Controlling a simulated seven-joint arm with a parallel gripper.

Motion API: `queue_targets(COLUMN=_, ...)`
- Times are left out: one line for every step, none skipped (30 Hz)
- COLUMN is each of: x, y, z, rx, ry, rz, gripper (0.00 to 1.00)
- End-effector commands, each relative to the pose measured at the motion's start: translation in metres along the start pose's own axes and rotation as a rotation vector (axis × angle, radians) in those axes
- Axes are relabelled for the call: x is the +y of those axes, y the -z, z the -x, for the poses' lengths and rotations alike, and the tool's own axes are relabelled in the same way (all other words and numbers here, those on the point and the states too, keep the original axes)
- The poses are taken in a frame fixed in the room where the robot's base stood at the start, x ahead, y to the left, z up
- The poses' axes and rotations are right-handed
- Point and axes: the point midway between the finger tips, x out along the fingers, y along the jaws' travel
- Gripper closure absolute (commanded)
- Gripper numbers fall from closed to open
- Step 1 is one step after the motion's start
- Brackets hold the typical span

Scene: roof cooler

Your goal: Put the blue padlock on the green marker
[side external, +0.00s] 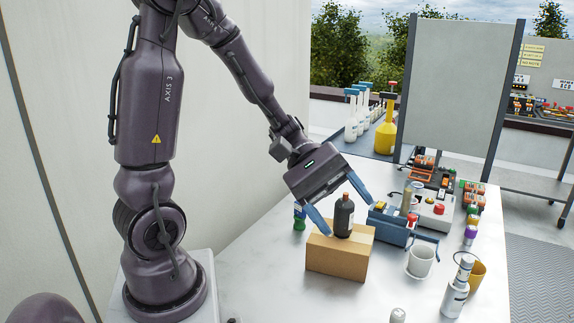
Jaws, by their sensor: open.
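I cannot make out a blue padlock or a green marker for certain. A small green item with a blue and white upper part (299,219) stands on the table just left of the cardboard box; it is too small to identify. My gripper (350,217) has blue fingers and is open, tilted downward above the box. A dark bottle (344,215) stands upright on the cardboard box (337,257). In the picture it shows between my fingertips; I cannot tell whether the fingers touch it.
A blue toolbox-like case (391,229), a white mug (420,261), a white-and-grey bottle (456,290) and a yellow mug (477,277) crowd the right side. A control box with a red button (437,212) stands behind. The table's front left is mostly clear.

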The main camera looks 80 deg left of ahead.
Motion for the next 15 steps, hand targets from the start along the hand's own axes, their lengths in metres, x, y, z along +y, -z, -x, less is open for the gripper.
queue_targets(x=-0.009, y=-0.019, z=-0.004, rx=0.042, ry=0.13, rz=-0.13, gripper=0.3)
queue_targets(x=-0.016, y=-0.026, z=-0.004, rx=0.073, ry=0.207, rz=-0.203, gripper=0.3)
queue_targets(x=-0.025, y=-0.035, z=-0.002, rx=0.118, ry=0.304, rz=-0.304, gripper=0.3)
queue_targets(x=-0.03, y=-0.04, z=0.0, rx=0.155, ry=0.372, rz=-0.383, gripper=0.3)
queue_targets(x=-0.035, y=-0.044, z=0.004, rx=0.194, ry=0.438, rz=-0.463, gripper=0.3)
queue_targets(x=-0.04, y=-0.049, z=0.009, rx=0.25, ry=0.519, rz=-0.572, gripper=0.3)
queue_targets(x=-0.042, y=-0.052, z=0.014, rx=0.294, ry=0.573, rz=-0.652, gripper=0.3)
queue_targets(x=-0.043, y=-0.055, z=0.019, rx=0.339, ry=0.622, rz=-0.732, gripper=0.3)
queue_targets(x=-0.044, y=-0.058, z=0.026, rx=0.399, ry=0.68, rz=-0.833, gripper=0.3)
queue_targets(x=-0.043, y=-0.06, z=0.032, rx=0.442, ry=0.717, rz=-0.905, gripper=0.3)
queue_targets(x=-0.042, y=-0.062, z=0.037, rx=0.485, ry=0.748, rz=-0.972, gripper=0.3)
queue_targets(x=-0.039, y=-0.065, z=0.044, rx=0.538, ry=0.782, rz=-1.055, gripper=0.3)
queue_targets(x=-0.037, y=-0.067, z=0.048, rx=0.573, ry=0.803, rz=-1.109, gripper=0.3)
queue_targets(x=-0.034, y=-0.069, z=0.052, rx=0.606, ry=0.821, rz=-1.157, gripper=0.3)
queue_targets(x=-0.032, y=-0.071, z=0.057, rx=0.644, ry=0.838, rz=-1.211, gripper=0.3)
